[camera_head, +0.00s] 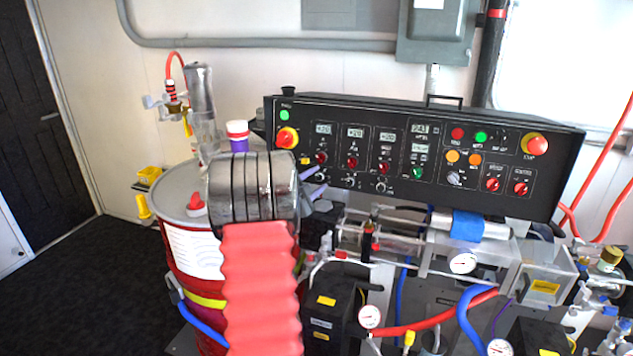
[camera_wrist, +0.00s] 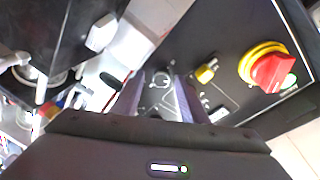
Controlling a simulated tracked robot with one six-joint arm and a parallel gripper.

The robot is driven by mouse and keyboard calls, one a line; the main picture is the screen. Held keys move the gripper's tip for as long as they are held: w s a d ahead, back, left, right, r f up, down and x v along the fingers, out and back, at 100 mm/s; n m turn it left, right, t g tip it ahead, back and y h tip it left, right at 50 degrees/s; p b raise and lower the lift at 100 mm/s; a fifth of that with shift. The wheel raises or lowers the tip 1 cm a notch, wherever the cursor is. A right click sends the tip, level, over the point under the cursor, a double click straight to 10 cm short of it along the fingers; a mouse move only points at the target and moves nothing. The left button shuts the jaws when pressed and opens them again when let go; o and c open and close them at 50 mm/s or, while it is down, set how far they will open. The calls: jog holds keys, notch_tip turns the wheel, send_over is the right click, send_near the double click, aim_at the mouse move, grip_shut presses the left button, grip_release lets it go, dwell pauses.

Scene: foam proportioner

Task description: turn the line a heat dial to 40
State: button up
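The black control panel (camera_head: 450,150) has several columns of small displays and knobs. The leftmost column has a display (camera_head: 323,129), a red knob (camera_head: 320,157) and a small silver-black dial (camera_head: 320,177) low down. The labels are too small to read, so I cannot confirm which is the line A heat dial. My gripper (camera_head: 316,182) is at this low dial, its purple fingers pointing at the panel. In the wrist view the fingers of my gripper (camera_wrist: 166,98) stand apart, with a round dial marking (camera_wrist: 160,80) showing between their tips. Contact with the dial cannot be told.
A red-on-yellow rotary switch (camera_head: 287,138) is left of the dials; it also shows in the wrist view (camera_wrist: 272,72). A red drum (camera_head: 175,265) stands at the left. Pipes, gauges and a blue-wrapped cylinder (camera_head: 467,225) lie just below the panel.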

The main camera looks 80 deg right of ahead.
jog(key=shift+a, duration=0.1)
jog(key=v, duration=1.3)
jog(key=shift+a, duration=0.35)
jog(key=shift+w+f, duration=0.1)
jog(key=shift+w, duration=0.05)
